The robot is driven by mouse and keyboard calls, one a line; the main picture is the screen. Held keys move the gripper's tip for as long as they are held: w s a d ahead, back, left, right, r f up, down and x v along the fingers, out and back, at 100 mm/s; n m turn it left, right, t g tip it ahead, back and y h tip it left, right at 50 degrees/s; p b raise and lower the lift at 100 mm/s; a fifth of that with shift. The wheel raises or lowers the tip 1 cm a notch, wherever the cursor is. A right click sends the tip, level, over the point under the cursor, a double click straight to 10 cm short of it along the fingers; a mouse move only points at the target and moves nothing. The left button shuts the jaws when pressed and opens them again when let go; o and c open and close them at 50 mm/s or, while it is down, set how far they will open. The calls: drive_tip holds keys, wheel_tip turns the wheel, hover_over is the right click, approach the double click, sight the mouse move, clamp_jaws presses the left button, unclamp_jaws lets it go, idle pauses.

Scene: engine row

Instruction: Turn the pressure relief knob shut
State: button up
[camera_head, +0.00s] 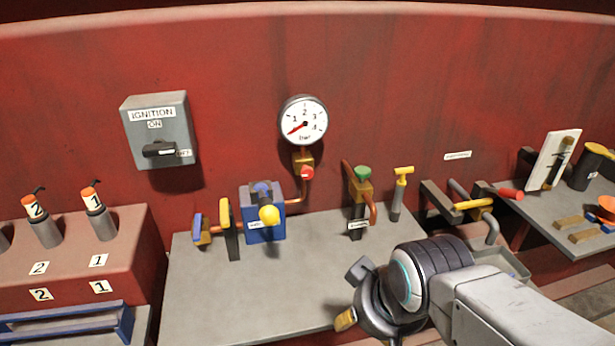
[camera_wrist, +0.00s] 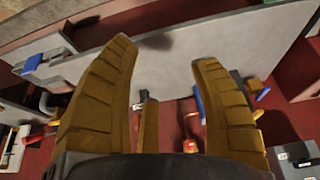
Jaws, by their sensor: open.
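A small red knob (camera_head: 307,172) sits on a brass fitting under the round pressure gauge (camera_head: 303,121). The gauge needle points to the low end, at lower left. A green knob (camera_head: 363,173) tops another brass fitting to the right. The labels are too small to read, so I cannot tell for sure which is the relief knob. My gripper (camera_head: 347,318) is over the front of the grey bench, below and to the right of both knobs.
A blue block with a yellow knob (camera_head: 269,215) and a yellow lever (camera_head: 226,214) stand left on the grey bench (camera_head: 200,290). A yellow T-handle (camera_head: 403,178) stands right of the green knob. The ignition box (camera_head: 158,130) is on the red wall. The bench's front middle is clear.

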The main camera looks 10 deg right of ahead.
drive_tip(key=w+f+t+b, duration=0.1)
drive_tip(key=w+t+b, duration=0.45)
drive_tip(key=w, duration=1.15)
drive_tip(key=t+b, duration=0.7)
drive_tip(key=t, duration=0.1)
approach(308, 173)
drive_tip(key=w, duration=0.4)
drive_tip(key=shift+w+p, duration=0.6)
drive_tip(key=shift+w, duration=2.75)
drive_tip(key=shift+c, duration=0.3)
drive_tip(key=shift+r, duration=0.1)
clamp_jaws()
